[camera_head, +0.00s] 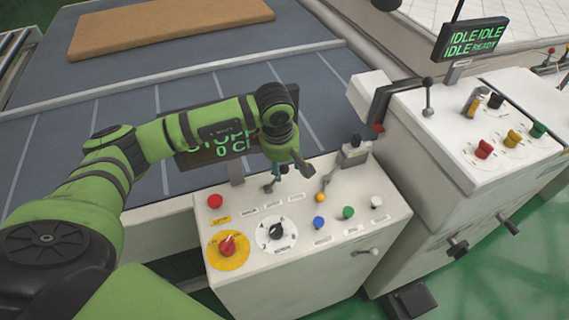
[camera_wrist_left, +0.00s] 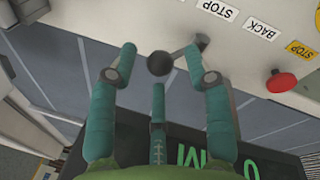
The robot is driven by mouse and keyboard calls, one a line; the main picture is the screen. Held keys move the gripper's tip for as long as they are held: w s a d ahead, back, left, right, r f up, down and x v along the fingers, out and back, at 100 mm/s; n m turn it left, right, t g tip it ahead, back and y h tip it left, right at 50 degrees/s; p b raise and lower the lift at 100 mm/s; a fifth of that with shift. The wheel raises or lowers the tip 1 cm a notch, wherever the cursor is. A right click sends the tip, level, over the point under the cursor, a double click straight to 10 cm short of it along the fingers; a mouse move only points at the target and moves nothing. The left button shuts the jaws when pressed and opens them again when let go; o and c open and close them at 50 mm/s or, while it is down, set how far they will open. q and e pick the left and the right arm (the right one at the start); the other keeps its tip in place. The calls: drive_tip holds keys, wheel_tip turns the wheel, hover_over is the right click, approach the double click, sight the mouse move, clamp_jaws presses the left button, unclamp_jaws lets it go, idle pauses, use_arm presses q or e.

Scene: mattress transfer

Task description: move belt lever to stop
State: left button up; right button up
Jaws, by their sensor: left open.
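In the left wrist view the belt lever's black ball knob (camera_wrist_left: 159,63) sits between my left gripper's (camera_wrist_left: 160,75) open teal fingers. Its grey rod runs right to a pivot at the panel edge, near the STOP (camera_wrist_left: 217,9) and BACK (camera_wrist_left: 261,28) labels. I cannot tell whether a finger touches the knob. In the head view my left gripper (camera_head: 285,172) reaches down over the back edge of the white control panel (camera_head: 285,275), and the arm and fingers largely hide the lever. My right gripper is not in view.
A dark display (camera_head: 222,152) with green text, partly hidden by my arm, stands behind the panel. A brown slab (camera_head: 170,25) lies on the grey belt (camera_head: 130,115).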

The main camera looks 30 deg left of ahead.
use_arm(q)
drive_tip(key=shift+w+f+p, duration=0.2)
drive_tip(key=shift+f+p, duration=0.15)
drive_tip(key=shift+f, duration=0.9)
